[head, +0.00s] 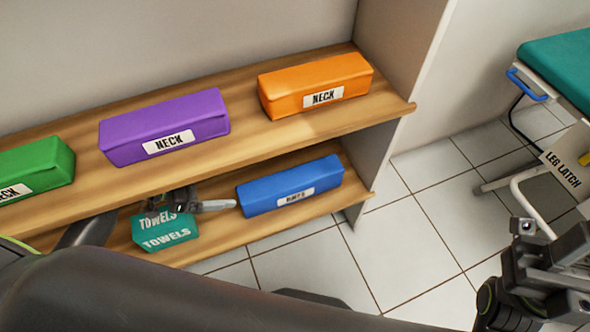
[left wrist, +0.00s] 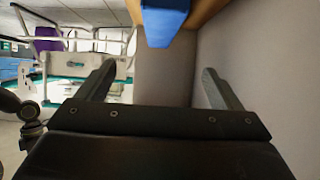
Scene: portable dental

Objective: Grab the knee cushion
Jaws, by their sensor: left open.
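A blue cushion (head: 290,186) lies on the lower shelf, at its right end. Its white label is too blurred to read, and no label clearly reads knee. The blue cushion (left wrist: 165,22) shows there at the top, beyond the fingertips. Part of my right arm's end (head: 545,265) is at the lower right; its jaws are unclear.
The upper shelf (head: 240,122) holds a green cushion (head: 38,165), a purple cushion (head: 165,125) and an orange cushion (head: 315,85), the last two marked NECK. A teal towels box (head: 165,230) is on the lower shelf. A teal-topped chair (head: 560,65) stands right. Tiled floor lies between.

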